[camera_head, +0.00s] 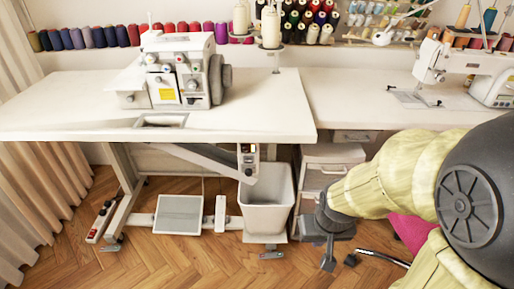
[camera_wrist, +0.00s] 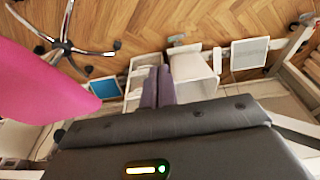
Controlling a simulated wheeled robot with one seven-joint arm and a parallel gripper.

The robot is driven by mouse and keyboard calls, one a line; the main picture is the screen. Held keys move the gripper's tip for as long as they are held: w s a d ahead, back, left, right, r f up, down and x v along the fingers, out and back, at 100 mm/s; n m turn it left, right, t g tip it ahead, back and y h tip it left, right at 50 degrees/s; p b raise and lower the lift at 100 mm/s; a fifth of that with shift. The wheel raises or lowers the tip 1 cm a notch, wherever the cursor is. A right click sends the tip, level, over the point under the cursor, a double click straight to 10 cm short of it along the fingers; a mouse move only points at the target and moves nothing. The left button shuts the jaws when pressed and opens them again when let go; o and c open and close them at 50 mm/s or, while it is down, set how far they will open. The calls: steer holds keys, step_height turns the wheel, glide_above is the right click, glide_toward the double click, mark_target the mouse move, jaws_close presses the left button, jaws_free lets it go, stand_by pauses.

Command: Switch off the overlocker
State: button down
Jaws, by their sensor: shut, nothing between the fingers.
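The overlocker (camera_head: 182,72) is a white machine with coloured dials on the left table (camera_head: 60,105) in the head view. A small switch box (camera_head: 248,158) hangs under that table's front edge, with an orange-red spot on its face. Whether it is on or off is too small to tell. My gripper (camera_head: 328,262) hangs low at the right of the white bin, well below and right of the switch box. In the wrist view its two fingers (camera_wrist: 158,72) are pressed together with nothing between them. The overlocker does not show in the wrist view.
A white bin (camera_head: 267,205), a grey pedal plate (camera_head: 179,214) and a power strip (camera_head: 102,221) are on or near the floor. A drawer unit (camera_head: 328,165) stands under the right table. A pink chair (camera_wrist: 40,65) is close to my arm. A sewing machine (camera_head: 470,65) stands at right.

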mark_target(245, 148)
steer(key=w+a+f+n+t+h+p, duration=0.1)
steer(key=w+a+f+n+t, duration=0.25)
steer(key=w+a, duration=0.2)
steer(key=w+a+f+n+t+p, duration=0.1)
steer(key=w+a+f+n+t, duration=0.2)
steer(key=w, duration=0.4)
steer(key=a+r+n+t, duration=0.8)
steer(key=a+n+t, duration=0.1)
steer(key=n+t, duration=0.1)
steer(key=shift+w+a+r+n+p, duration=0.2)
steer(key=shift+a+n+p, duration=0.2)
steer(key=shift+n, duration=0.15)
steer(key=w+b, duration=0.1)
steer(key=w, duration=0.3)
steer(key=w+r+b, duration=0.1)
steer(key=w, duration=0.4)
steer(key=w+b, duration=0.1)
steer(key=w, duration=0.4)
steer(key=shift+d+r, duration=0.25)
